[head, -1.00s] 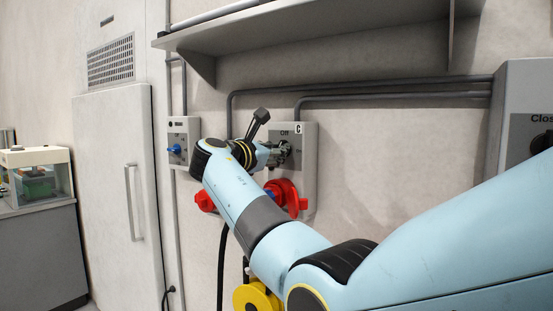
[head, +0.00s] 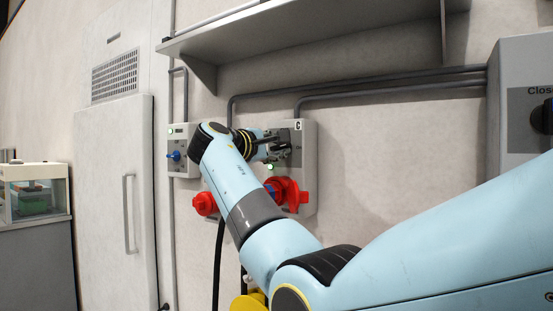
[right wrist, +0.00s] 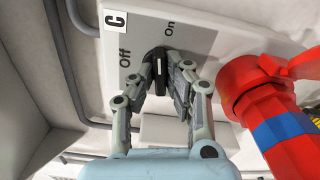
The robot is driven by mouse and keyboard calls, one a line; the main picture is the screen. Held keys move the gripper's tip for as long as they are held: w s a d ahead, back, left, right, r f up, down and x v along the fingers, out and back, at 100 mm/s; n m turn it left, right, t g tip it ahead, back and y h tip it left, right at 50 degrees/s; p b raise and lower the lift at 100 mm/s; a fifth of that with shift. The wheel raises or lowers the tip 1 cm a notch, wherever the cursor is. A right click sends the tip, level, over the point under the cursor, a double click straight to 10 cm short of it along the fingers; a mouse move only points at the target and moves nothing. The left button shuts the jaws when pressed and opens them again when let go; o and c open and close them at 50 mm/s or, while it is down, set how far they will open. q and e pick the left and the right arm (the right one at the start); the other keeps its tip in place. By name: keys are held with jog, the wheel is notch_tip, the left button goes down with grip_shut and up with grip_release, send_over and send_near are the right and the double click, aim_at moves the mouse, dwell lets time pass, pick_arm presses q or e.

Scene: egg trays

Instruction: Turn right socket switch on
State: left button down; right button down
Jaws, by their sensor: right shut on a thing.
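The right socket box, a grey box (head: 308,150) marked C, is on the wall at the middle of the head view. Its black rotary switch (right wrist: 157,60) has a white line and sits near the printed words Off and On in the right wrist view. The line lies roughly upright there, nearer to pointing at On. My right gripper (right wrist: 163,80) is shut on the switch, one finger on each side; it also shows at the box in the head view (head: 281,147). A green light (head: 270,167) glows on the box. My left gripper is not in view.
A red plug (head: 290,194) is in the box below the switch, close to my fingers in the wrist view (right wrist: 265,95). Another box (head: 181,150) with a blue knob and a second red plug (head: 204,203) are to the left. A shelf (head: 300,40) hangs above.

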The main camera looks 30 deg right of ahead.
jog(key=shift+f+m+b, duration=0.2)
jog(key=shift+m+b, duration=0.75)
jog(key=shift+m, duration=0.25)
jog(key=c, duration=1.4)
grip_release()
jog(key=shift+r, duration=0.1)
jog(key=shift+o, duration=0.2)
jog(key=v, duration=0.7)
jog(key=shift+s+a, duration=0.1)
jog(key=shift+a, duration=0.25)
